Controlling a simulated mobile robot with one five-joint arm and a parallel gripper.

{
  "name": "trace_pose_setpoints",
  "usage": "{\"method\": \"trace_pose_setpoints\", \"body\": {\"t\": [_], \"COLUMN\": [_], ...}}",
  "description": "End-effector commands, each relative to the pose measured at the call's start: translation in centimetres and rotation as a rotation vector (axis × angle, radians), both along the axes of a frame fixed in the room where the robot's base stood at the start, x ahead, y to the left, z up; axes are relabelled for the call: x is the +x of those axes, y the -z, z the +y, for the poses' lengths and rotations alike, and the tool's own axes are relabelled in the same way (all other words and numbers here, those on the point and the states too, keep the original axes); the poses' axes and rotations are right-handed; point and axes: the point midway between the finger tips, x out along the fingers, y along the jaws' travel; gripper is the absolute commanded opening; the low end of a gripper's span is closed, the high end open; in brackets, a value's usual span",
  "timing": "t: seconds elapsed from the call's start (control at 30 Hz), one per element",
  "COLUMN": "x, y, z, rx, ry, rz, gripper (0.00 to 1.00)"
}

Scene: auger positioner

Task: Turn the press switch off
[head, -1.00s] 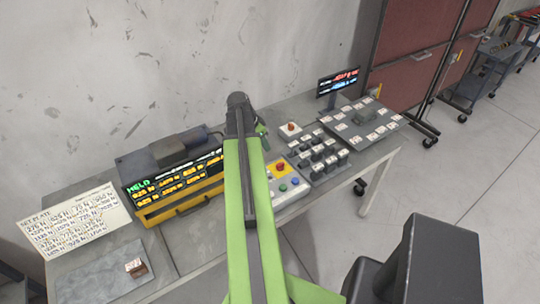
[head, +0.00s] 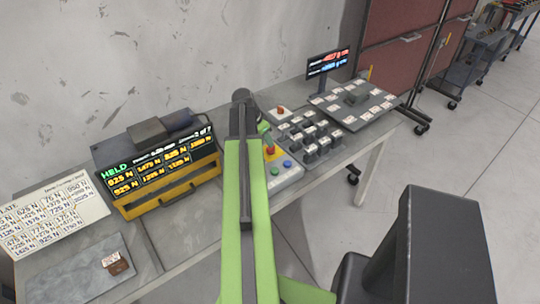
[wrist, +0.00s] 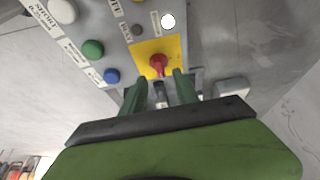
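The press switch is likely the red rotary knob (wrist: 157,65) on a yellow plate of a grey control box (wrist: 113,45). The head view also shows the knob (head: 270,153), close beside my arm. My gripper (wrist: 158,86) is open and empty. Its two green fingers point at the knob, one on either side of its line, and the knob appears just beyond the tips. I cannot tell whether they touch. In the head view my arm mostly hides the gripper.
The box also has a green button (wrist: 93,48), a blue button (wrist: 111,75) and a white one (wrist: 62,11). A display unit reading HELD (head: 160,170) stands to the left. Several dark blocks (head: 310,140) and a tilted label panel (head: 355,103) lie to the right.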

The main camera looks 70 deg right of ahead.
Motion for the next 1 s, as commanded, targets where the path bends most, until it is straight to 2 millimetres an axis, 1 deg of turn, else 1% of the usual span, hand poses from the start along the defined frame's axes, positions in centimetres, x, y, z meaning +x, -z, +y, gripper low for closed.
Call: {"method": "trace_pose_setpoints", "body": {"t": [0.03,0.1,0.2,0.3,0.53,0.8,1.0], "x": [-0.2,-0.6,-0.9,-1.0,-1.1,-1.1,-1.2], "y": [2.2,3.4,4.5,4.7,4.5,4.5,4.5], "z": [-0.5,-0.9,-1.4,-1.6,-1.6,-1.6,-1.6], "rx": [0.000,0.000,0.001,0.001,0.000,0.000,0.000], "ry": [0.002,0.002,0.002,0.001,0.001,0.002,0.002], "rz": [-0.001,0.000,0.000,0.000,0.000,0.000,0.000], "gripper": [0.36,0.36,0.36,0.36,0.36,0.01,0.00]}}
